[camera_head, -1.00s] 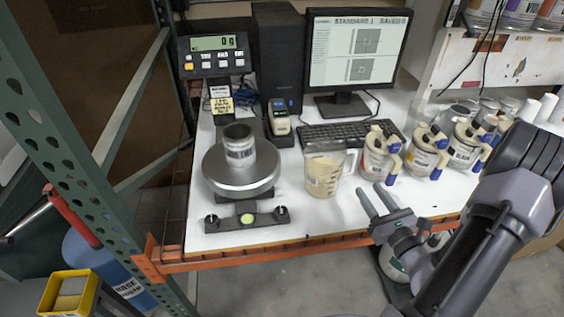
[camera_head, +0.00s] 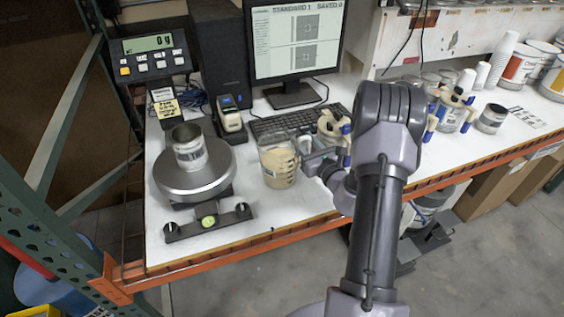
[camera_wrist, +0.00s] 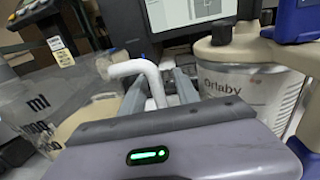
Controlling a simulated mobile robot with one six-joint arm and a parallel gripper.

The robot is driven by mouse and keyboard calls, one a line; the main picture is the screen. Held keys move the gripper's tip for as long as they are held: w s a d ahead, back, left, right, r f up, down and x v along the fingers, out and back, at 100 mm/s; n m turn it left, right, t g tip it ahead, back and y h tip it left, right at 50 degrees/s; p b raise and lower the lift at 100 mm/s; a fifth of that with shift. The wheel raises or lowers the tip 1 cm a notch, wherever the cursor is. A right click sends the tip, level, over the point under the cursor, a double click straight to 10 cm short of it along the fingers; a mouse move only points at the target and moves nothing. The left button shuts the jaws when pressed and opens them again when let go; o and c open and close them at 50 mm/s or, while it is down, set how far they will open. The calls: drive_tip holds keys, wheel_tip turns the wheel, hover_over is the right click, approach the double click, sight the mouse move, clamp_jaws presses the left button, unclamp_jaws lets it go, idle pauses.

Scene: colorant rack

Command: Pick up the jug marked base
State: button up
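The clear jug (camera_head: 279,168) with beige contents stands on the white bench, right of the scale. I cannot read a "base" mark on it. In the wrist view the jug (camera_wrist: 75,112) is at the left, with "ml" markings. Its pale handle (camera_wrist: 146,70) reaches across to between my fingers. My gripper (camera_wrist: 158,88) is open, with a finger on each side of the handle; I see no firm grip. In the head view my gripper (camera_head: 313,155) is right beside the jug on its handle side, partly hidden by my arm.
A metal can (camera_head: 190,152) sits on the round scale (camera_head: 196,180) at the left. A labelled paint can (camera_wrist: 240,82) stands close right of my fingers. A keyboard (camera_head: 290,121) and monitor (camera_head: 295,45) are behind. The bench front edge (camera_head: 225,247) is near.

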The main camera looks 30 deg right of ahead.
clamp_jaws()
drive_tip(key=shift+r, duration=0.1)
idle(1.3)
